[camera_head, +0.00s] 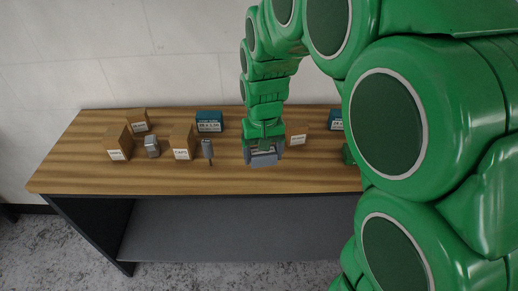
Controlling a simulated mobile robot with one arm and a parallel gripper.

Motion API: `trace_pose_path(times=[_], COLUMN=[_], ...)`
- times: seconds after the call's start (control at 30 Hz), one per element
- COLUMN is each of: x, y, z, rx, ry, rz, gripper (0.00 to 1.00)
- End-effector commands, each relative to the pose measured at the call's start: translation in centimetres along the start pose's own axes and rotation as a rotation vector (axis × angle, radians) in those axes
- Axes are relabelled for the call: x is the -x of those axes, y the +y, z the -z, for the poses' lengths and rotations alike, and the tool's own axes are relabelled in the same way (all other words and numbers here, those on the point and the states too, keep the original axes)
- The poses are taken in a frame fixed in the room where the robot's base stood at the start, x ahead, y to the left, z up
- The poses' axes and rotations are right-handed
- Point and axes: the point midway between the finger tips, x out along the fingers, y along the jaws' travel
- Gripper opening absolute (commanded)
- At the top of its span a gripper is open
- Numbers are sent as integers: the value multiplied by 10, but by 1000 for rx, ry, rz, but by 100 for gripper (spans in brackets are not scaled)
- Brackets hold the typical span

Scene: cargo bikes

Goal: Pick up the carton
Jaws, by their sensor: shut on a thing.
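My gripper (264,150) hangs at the end of my green arm over the middle of the bench, pointing down. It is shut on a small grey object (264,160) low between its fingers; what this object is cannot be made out. Whether it touches the bench is unclear.
The wooden bench (100,185) stands against a pale wall. Left of the gripper stand a teal box (210,121), a grey metal part (152,146) and a grey tool (207,149). Another teal box (336,120) is at right, beside my arm. The bench's front strip is clear.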

Motion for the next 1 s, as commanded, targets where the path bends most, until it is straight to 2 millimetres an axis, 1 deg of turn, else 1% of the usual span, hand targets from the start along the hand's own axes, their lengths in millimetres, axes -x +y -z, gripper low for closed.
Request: trace_pose_path(times=[0.03,0.1,0.3,0.5,0.8,0.93,1.0], x=[5,8,17,23,26,26,26], y=[0,1,3,4,5,9,15], z=[-7,-16,-38,-52,-58,-55,-51], rx=[0,0,0,0,0,-11,-26], ry=[4,4,3,3,2,1,1], rz=[0,0,0,0,0,0,1], gripper=[48,48,48,48,48,48,48])
